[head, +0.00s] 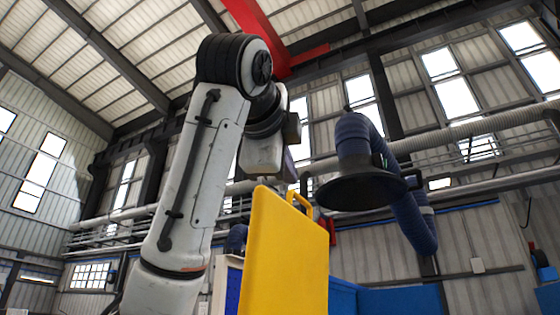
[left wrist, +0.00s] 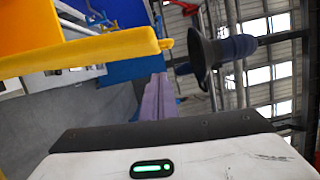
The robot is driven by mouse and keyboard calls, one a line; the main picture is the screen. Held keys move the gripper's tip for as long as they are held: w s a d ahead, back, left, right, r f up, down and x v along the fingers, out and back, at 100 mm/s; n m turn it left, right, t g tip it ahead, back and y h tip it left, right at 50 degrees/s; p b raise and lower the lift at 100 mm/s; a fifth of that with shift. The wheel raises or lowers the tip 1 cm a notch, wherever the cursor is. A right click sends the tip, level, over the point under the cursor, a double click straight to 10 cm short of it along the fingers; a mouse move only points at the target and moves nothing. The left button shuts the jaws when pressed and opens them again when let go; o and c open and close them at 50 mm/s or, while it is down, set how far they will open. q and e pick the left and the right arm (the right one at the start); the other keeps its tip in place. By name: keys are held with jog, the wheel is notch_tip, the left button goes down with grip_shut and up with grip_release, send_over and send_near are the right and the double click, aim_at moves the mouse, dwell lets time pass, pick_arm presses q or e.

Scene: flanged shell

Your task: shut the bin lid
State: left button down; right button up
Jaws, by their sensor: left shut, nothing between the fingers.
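The yellow bin lid (head: 280,255) stands steeply raised in the head view, with a small yellow handle (head: 300,202) at its top edge. In the left wrist view the lid (left wrist: 90,52) shows as a yellow bar and panel at the upper left. My left arm rises from the lower left and bends over behind the lid. The bin's body is not clearly seen. My right gripper is not in view.
A dark extraction hood (head: 360,190) on a blue hose hangs to the right of the lid. It also shows in the left wrist view (left wrist: 205,55). Blue panels (head: 405,300) stand low on the right. Grey floor (left wrist: 60,125) shows below the lid.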

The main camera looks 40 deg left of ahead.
pick_arm(q)
jog(key=a, duration=0.1)
jog(key=w+a, duration=0.1)
jog(key=a, duration=0.1)
jog(key=a+p, duration=0.1)
jog(key=a, duration=0.1)
jog(key=shift+w+r, duration=0.25)
jog(key=shift+w, duration=0.05)
jog(key=shift+a, duration=0.15)
